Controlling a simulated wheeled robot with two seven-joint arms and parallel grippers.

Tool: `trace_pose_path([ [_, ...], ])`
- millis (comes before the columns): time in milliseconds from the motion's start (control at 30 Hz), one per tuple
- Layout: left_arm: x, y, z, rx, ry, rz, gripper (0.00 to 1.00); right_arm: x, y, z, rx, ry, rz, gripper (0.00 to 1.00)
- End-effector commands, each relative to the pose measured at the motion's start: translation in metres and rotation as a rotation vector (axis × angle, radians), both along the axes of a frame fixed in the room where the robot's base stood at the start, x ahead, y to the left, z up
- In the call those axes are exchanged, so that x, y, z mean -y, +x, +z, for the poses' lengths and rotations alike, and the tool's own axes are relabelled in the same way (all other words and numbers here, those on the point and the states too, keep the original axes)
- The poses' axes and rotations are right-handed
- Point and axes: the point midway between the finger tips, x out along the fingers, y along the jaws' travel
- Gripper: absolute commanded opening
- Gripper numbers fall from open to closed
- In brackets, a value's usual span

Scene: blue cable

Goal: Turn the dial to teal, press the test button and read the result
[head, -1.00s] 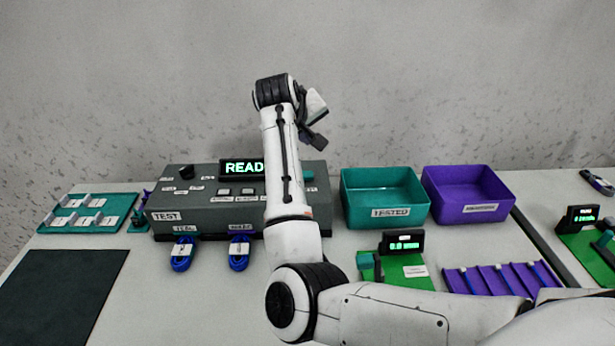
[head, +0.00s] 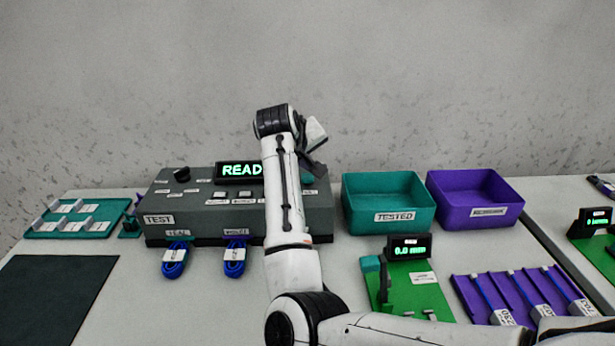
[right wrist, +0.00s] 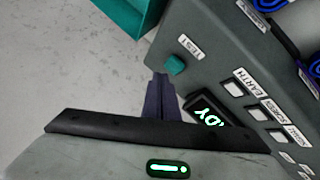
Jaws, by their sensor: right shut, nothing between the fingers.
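The grey tester (head: 210,219) stands at the back of the table, with cable plugs at its front. Its dark dial (head: 182,174) is at the upper left; its pointer setting is too small to tell. The lit display (head: 239,170) shows "READ", with my right arm covering its end; the right wrist view shows "DY". The teal test button (right wrist: 175,65), labelled TEST, also shows right of my arm in the head view (head: 307,179). My right gripper (right wrist: 160,82) is shut and empty, its fingertips close to the button; contact cannot be told. My left gripper is out of view.
Blue cables (head: 175,258) hang at the tester's front. A teal bin (head: 394,217) marked TESTED and a purple bin (head: 473,212) stand to the right. A green gauge (head: 408,290) and purple rack (head: 475,300) are nearer. A dark mat (head: 50,300) lies front left.

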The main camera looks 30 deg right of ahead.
Motion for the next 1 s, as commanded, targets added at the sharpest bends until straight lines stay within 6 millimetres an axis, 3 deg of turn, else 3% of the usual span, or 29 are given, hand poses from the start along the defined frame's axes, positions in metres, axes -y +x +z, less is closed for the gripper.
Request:
trace_pose_path([
  [1000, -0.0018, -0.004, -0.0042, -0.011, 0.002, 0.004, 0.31, 0.0002, -0.0001, 0.0001, 0.0, 0.0, 0.0, 0.0],
])
